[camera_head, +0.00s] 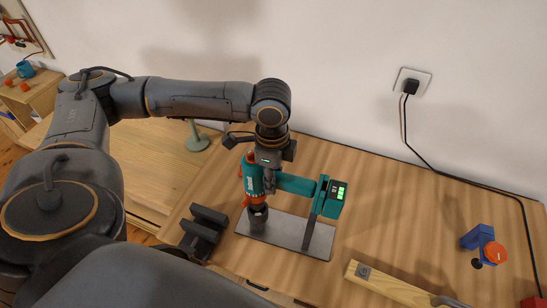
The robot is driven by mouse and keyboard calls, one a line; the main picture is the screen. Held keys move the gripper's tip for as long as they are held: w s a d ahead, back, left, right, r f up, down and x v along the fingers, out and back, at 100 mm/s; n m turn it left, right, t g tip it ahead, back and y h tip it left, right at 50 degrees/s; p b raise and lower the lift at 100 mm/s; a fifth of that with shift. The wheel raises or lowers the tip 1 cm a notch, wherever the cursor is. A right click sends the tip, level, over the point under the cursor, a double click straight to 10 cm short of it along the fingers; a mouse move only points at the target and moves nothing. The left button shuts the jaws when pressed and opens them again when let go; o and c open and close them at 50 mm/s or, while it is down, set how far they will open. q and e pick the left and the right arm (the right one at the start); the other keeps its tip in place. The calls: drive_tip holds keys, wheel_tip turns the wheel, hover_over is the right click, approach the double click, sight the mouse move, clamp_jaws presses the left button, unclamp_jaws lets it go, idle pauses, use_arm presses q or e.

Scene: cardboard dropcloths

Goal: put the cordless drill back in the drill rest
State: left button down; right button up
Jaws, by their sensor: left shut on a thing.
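The cordless drill (253,175) is teal with orange parts. Its body is roughly upright with the nose down, and its handle runs right to the battery end (333,198), which has a green-lit display. My left gripper (268,180) comes down from above and is shut on the drill's body; its fingertips are partly hidden. Below is a grey plate (284,233) with a dark upright (316,215) under the battery end, apparently the drill rest. The drill's dark nose (257,216) is over the plate's left part; I cannot tell whether it touches. My right gripper is not in view.
A black grooved block (204,232) stands left of the plate. A black cable (440,168) runs from the wall socket. The bench behind the plate is clear.

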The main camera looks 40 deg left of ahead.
use_arm(q)
drive_tip(key=shift+w+f, duration=0.1)
drive_tip(key=shift+f, duration=0.45)
drive_tip(key=shift+f+b, duration=0.95)
drive_tip(key=shift+f, duration=1.4)
drive_tip(key=c, duration=1)
unclamp_jaws()
drive_tip(key=shift+o, duration=0.3)
drive_tip(key=shift+s+f, duration=0.1)
drive_tip(key=shift+s, duration=0.1)
wheel_tip(320, 180, up, 12)
drive_tip(key=shift+r, duration=0.15)
